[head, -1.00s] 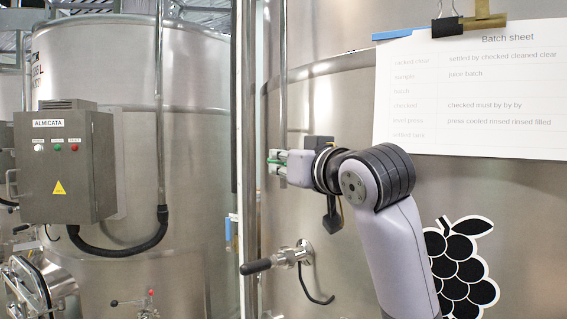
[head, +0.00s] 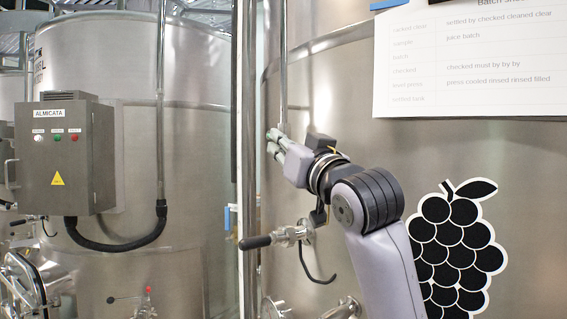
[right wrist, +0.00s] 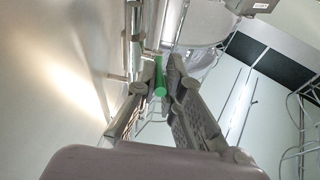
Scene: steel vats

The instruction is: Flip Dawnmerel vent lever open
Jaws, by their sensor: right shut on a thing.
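My right gripper (head: 275,140) is in front of the steel vat on the right, beside a thin vertical pipe. Its fingers point up and to the left. In the right wrist view its fingers (right wrist: 163,85) are shut on a green handle (right wrist: 160,91), which looks like the vent lever. Most of the handle is hidden between the fingers, and the head view barely shows it. I cannot read the name Dawnmerel anywhere. My left gripper is not in view.
A valve with a black handle (head: 256,243) sticks out below the gripper. A grey control box (head: 62,150) labelled ALMICATA hangs on the left vat (head: 130,60). A batch sheet (head: 470,65) and a grape emblem (head: 458,250) are on the right vat.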

